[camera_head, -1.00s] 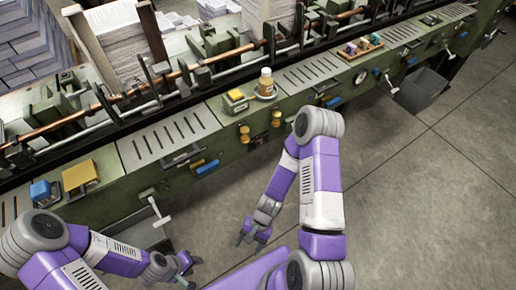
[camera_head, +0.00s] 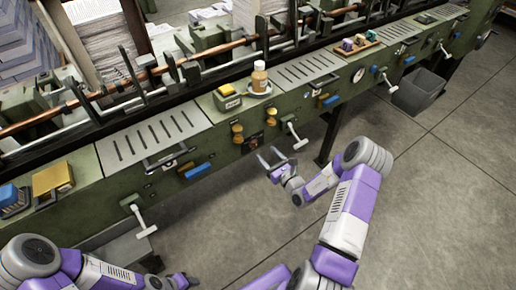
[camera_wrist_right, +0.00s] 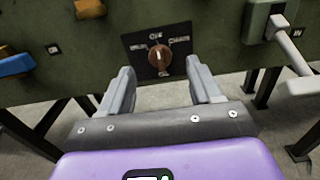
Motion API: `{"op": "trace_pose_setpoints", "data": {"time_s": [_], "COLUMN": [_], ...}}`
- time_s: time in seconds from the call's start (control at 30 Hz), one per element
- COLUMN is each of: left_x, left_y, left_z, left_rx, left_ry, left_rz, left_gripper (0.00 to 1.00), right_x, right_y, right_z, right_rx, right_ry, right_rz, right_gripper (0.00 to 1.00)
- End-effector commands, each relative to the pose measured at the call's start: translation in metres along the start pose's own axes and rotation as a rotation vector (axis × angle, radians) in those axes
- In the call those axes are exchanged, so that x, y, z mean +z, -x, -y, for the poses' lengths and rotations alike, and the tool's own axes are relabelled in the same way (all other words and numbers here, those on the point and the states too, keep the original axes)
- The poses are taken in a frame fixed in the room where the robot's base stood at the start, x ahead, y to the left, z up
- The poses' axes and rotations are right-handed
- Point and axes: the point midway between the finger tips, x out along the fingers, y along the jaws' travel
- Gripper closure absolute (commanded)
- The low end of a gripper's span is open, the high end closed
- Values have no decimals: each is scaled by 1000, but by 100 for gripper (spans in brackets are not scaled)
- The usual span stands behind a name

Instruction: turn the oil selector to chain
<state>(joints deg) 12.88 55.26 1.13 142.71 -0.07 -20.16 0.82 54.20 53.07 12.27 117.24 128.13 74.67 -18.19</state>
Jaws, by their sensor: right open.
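The oil selector is a round copper-brown knob (camera_wrist_right: 159,56) on a black plate with white lettering, set in the machine's green front panel. In the right wrist view the word to its upper right looks like "CHAIN"; its pointer direction is hard to tell. In the head view the selector plate (camera_head: 255,141) is small and dark, below the yellow knobs. My right gripper (camera_head: 270,158) is open and empty, just in front of the panel. In the wrist view its fingers (camera_wrist_right: 160,84) are apart, with the knob beyond and between them, apparently untouched. My left gripper (camera_head: 182,281) is low at the bottom edge, its jaws unclear.
A white-handled lever (camera_head: 296,138) sticks out right of the selector and shows large in the wrist view (camera_wrist_right: 289,42). Yellow knobs (camera_head: 238,134) and a blue handle (camera_head: 198,170) lie to the left. The floor in front is clear.

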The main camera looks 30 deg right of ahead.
Motion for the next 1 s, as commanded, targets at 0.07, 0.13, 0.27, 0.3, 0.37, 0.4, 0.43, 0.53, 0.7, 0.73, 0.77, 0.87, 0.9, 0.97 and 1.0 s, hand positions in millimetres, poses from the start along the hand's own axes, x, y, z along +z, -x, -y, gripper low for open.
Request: {"op": "trace_pose_setpoints", "data": {"time_s": [0.07, 0.13, 0.27, 0.3, 0.37, 0.4, 0.43, 0.53, 0.7, 0.73, 0.77, 0.87, 0.9, 0.97, 1.0], "left_x": [0, 0, -1, -1, -1, -1, -1, -1, -1, -1, -1, -1, -1, -1, -1], "left_y": [-4, -7, -12, -14, -15, -16, -16, -17, -17, -17, -17, -17, -17, -17, -17], "left_z": [1, 3, 5, 5, 6, 6, 6, 6, 6, 6, 6, 6, 6, 6, 6], "left_rx": [0, 0, 0, 0, 0, 0, 0, 0, 0, 0, 0, 0, 0, 0, 0], "left_ry": [0, 0, 0, 0, 0, 0, 0, 0, 0, 0, 0, 0, 0, 0, 0], "left_rz": [0, 0, 0, 0, 0, 0, 0, 0, 0, 0, 0, 0, 0, 0, 0], "left_gripper": [57, 57, 57, 57, 57, 57, 57, 57, 57, 57, 57, 57, 57, 57, 57], "right_x": [-1, -1, -2, -2, -2, -2, -1, -1, 0, 0, 0, 0, 0, 0, 0], "right_y": [-12, -24, -44, -50, -57, -60, -62, -67, -68, -68, -68, -67, -67, -67, -67], "right_z": [-2, -2, -2, -2, -2, -3, -3, -2, -3, -3, -3, -3, -3, -3, -3], "right_rx": [3, 4, 5, 5, 6, 6, 6, 5, 5, 5, 6, 6, 6, 6, 6], "right_ry": [-1, 0, -1, -1, -2, -2, -3, -3, -3, -3, -3, -3, -3, -3, -3], "right_rz": [2, 3, 1, 0, 0, 0, 0, -2, -3, -3, -3, -3, -3, -3, -3], "right_gripper": [36, 36, 36, 36, 36, 36, 36, 36, 36, 36, 36, 48, 54, 64, 70]}}
